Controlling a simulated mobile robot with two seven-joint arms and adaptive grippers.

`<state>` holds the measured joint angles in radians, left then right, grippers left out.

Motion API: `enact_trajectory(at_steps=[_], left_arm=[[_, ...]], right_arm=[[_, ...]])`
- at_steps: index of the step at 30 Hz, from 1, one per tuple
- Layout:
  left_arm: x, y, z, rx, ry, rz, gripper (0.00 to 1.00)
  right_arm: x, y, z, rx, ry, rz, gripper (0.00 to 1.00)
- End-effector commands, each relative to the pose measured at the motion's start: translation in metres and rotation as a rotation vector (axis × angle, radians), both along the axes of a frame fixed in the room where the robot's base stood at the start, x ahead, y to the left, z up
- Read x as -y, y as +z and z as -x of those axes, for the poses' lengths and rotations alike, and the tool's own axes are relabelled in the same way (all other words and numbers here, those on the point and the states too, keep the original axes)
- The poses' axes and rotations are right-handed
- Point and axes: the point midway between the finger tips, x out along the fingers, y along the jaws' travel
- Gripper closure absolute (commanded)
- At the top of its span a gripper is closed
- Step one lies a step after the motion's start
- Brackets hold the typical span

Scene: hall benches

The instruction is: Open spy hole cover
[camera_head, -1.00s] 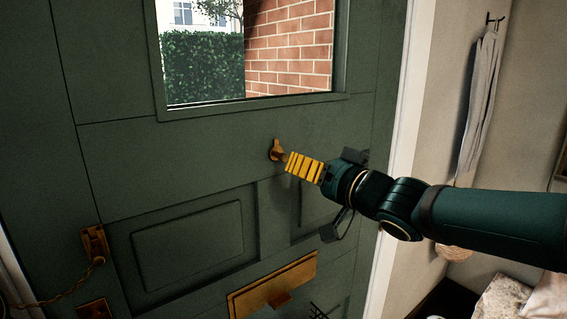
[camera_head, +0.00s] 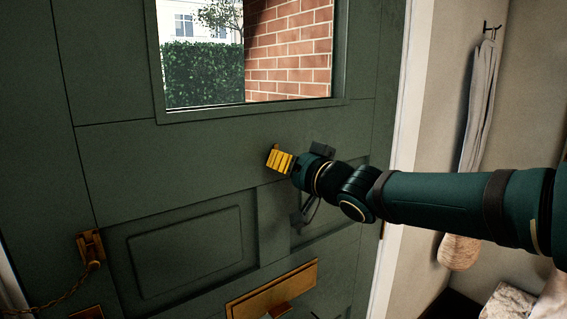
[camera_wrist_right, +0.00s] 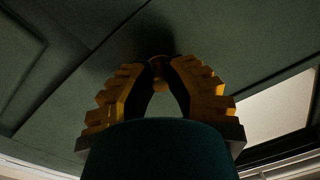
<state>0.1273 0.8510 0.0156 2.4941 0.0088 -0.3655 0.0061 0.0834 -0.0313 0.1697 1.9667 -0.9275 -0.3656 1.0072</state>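The green door (camera_head: 180,160) fills most of the head view. The brass spy hole cover is mostly hidden behind my right fingers in the head view. In the right wrist view a small brass part of the cover (camera_wrist_right: 160,72) shows between the fingertips. My right gripper (camera_head: 273,156) is at the cover, reaching in from the right. In the wrist view its yellow-ridged fingers (camera_wrist_right: 161,68) curve together, and their dark inner tips close on the brass part from both sides. Whether the cover has swung aside cannot be seen. My left gripper is not in view.
A door window (camera_head: 290,50) is above the gripper. A brass letter plate (camera_head: 272,290) is below it. A brass chain holder (camera_head: 91,248) with its chain is at lower left. A grey cloth (camera_head: 480,105) hangs on the wall at right.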

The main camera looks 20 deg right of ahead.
Motion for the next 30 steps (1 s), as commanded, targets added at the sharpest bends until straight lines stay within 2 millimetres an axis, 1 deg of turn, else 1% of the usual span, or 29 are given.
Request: enact_trajectory(at_steps=[11, 16, 23, 30], left_arm=[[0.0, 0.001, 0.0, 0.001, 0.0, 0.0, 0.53], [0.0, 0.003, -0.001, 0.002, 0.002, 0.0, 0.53], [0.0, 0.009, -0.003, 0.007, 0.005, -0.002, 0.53], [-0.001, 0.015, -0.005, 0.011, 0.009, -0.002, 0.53]], right_arm=[[0.0, 0.001, 0.0, 0.006, 0.0, 0.011, 1.0], [0.002, 0.002, 0.0, 0.024, 0.001, 0.059, 1.0], [0.006, 0.004, -0.002, 0.078, 0.001, 0.203, 1.0], [0.011, 0.006, -0.004, 0.155, 0.001, 0.413, 1.0]])
